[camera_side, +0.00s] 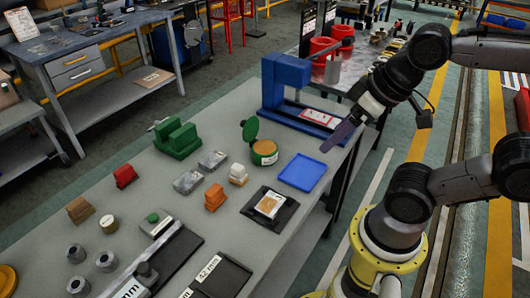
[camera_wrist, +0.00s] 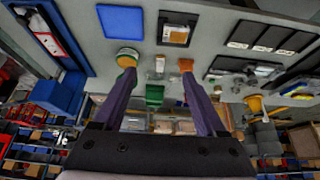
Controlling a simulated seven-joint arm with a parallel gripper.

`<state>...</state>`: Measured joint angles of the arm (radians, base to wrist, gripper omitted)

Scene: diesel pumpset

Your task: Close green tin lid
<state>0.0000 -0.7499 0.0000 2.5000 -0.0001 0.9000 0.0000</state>
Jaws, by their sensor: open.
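The green tin (camera_side: 265,153) stands on the grey workbench, with a yellowish top and a white label on its side. Its round green lid (camera_side: 250,129) stands up at the tin's back left edge, so the tin is open. In the wrist view the tin (camera_wrist: 127,56) shows near the left finger's tip, which overlaps part of it; the lid is hard to make out there. My gripper (camera_side: 328,146) is in the air to the right of the tin, above the bench's right edge. In the wrist view its two purple fingers (camera_wrist: 157,82) are wide apart with nothing between them.
A blue press-like frame (camera_side: 287,84) stands behind the tin. A blue tray (camera_side: 302,173) lies to its right. A green vise-like block (camera_side: 176,138), clear boxes, and an orange block (camera_side: 214,197) are to the left. A black-framed pad (camera_side: 284,216) is in front.

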